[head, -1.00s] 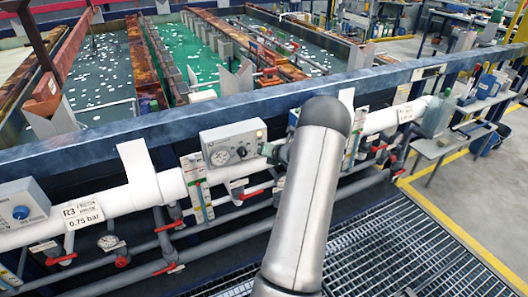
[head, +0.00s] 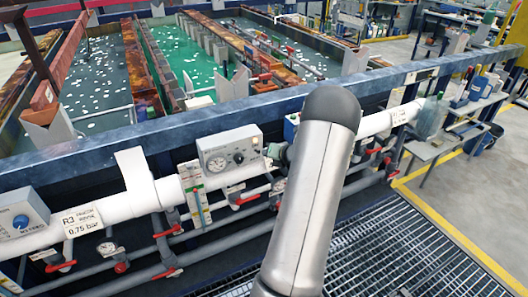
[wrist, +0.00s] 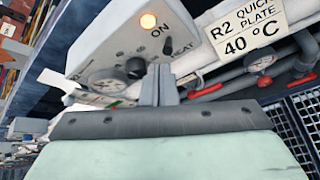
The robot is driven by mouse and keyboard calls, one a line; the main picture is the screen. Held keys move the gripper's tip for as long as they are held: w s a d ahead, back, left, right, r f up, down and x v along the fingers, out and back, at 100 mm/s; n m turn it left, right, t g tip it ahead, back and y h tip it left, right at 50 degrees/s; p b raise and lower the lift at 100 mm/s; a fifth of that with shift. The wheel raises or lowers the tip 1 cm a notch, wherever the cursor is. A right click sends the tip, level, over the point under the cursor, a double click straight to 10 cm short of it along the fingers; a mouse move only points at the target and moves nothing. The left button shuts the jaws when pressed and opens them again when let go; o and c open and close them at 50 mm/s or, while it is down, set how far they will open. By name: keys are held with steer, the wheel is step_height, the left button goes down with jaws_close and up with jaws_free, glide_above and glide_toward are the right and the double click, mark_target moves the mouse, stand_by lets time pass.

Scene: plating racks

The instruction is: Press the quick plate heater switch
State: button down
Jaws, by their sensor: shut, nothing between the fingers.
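The grey heater control box (head: 230,152) is mounted by the white pipe, left of my arm. In the wrist view the same box (wrist: 112,40) shows a lit orange lamp (wrist: 148,20), a black knob (wrist: 135,67) and a round gauge. A small dark toggle switch (wrist: 168,46) sits between the words ON and HEAT. A label (wrist: 248,30) beside it reads R2 QUICK PLATE 40 °C. My gripper (wrist: 159,72) is shut and empty, its tips just below the toggle in the picture. Contact cannot be told. In the head view, my arm hides part of the gripper (head: 275,152).
Another box with a blue knob (head: 20,222) and an R3 sign (head: 83,220) are at far left. Grey pipes with red valve handles (head: 168,232) run below. A blue beam (head: 180,128) crosses above. Metal grating (head: 400,260) covers the floor at right.

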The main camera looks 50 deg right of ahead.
steer(key=v, duration=0.3)
steer(key=shift+r+p, duration=0.25)
steer(key=shift+p, duration=0.15)
steer(key=shift+w+a, duration=0.1)
steer(key=shift+w, duration=0.05)
steer(key=w+a+r+n+g+y, duration=0.25)
steer(key=a+n, duration=0.45)
steer(key=a, duration=0.4)
steer(key=w+a+r+n+g+y, duration=0.1)
steer(key=a+r+n+y, duration=0.2)
steer(key=a+n, duration=0.6)
steer(key=w+a+r+n+g+y, duration=0.25)
steer(key=a+n, duration=0.25)
steer(key=a, duration=0.8)
steer(key=s+a+r+n+g, duration=0.2)
steer(key=s+a+n, duration=0.4)
steer(key=a+n, duration=0.35)
steer(key=s+a+r+n+g+h, duration=0.1)
steer(key=s+a+n+g+h, duration=0.2)
steer(key=s+n, duration=1.2)
steer(key=a+h, duration=0.2)
steer(key=a, duration=0.1)
steer(key=shift+a+r+n, duration=0.2)
steer(key=shift+a+n, duration=0.1)
steer(key=shift+n, duration=0.05)
